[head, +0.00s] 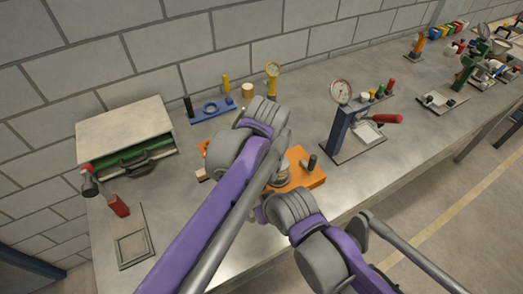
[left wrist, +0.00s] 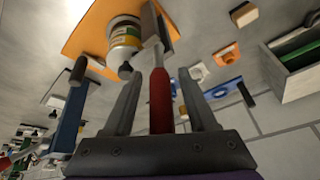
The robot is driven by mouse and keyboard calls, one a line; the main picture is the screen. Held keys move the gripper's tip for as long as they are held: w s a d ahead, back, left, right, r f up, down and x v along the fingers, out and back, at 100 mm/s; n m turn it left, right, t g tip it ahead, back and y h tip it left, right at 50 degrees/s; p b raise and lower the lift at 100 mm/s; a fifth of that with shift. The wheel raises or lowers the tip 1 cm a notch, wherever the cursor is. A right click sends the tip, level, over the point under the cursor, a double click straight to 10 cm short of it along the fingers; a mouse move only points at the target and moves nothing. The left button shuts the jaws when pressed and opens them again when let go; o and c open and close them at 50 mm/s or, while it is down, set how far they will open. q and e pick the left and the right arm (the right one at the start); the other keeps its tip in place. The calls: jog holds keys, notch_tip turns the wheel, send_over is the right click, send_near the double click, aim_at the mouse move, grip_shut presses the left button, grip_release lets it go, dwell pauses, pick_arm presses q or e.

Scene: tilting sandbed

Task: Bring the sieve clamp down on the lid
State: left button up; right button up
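The orange clamp base (head: 312,180) lies on the bench, partly covered by my left arm in the head view; it also shows in the left wrist view (left wrist: 90,30). A round metal sieve stack (left wrist: 125,32) with a coloured label stands on it. The clamp's red handle (left wrist: 159,100) runs on a grey bar (left wrist: 152,28) towards a bracket beside the stack. My left gripper (left wrist: 158,78) is open, one finger on each side of the red handle, with gaps visible. In the head view it is hidden behind my arm. My right gripper is not in view.
A gauge press on a blue post (head: 340,130) stands to the right of the base. A blue holder (head: 212,108) stands behind. A box with a green interior (head: 130,145) and a small frame (head: 133,246) are at left.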

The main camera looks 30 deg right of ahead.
pick_arm(q)
jog(key=v, duration=1.1)
jog(key=shift+f, duration=0.1)
jog(key=w+a+f+n, duration=0.15)
jog(key=a+f, duration=0.25)
jog(key=a, duration=0.8)
jog(key=a+f+n, duration=0.2)
jog(key=a+f, duration=0.3)
jog(key=a, duration=0.8)
jog(key=s+a+f+n, duration=0.1)
jog(key=s+a+f, duration=0.1)
jog(key=a+f, duration=0.1)
jog(key=s+a+f+n+t+y, duration=0.1)
jog(key=s+a+f, duration=0.2)
jog(key=a, duration=0.3)
jog(key=s+a+f+n, duration=0.1)
jog(key=s+a+f, duration=0.2)
jog(key=a, duration=0.2)
jog(key=shift+f+n+t+y, duration=0.25)
jog(key=shift+f+t+y, duration=0.1)
jog(key=shift+t+y, duration=0.05)
jog(key=shift+w, duration=0.1)
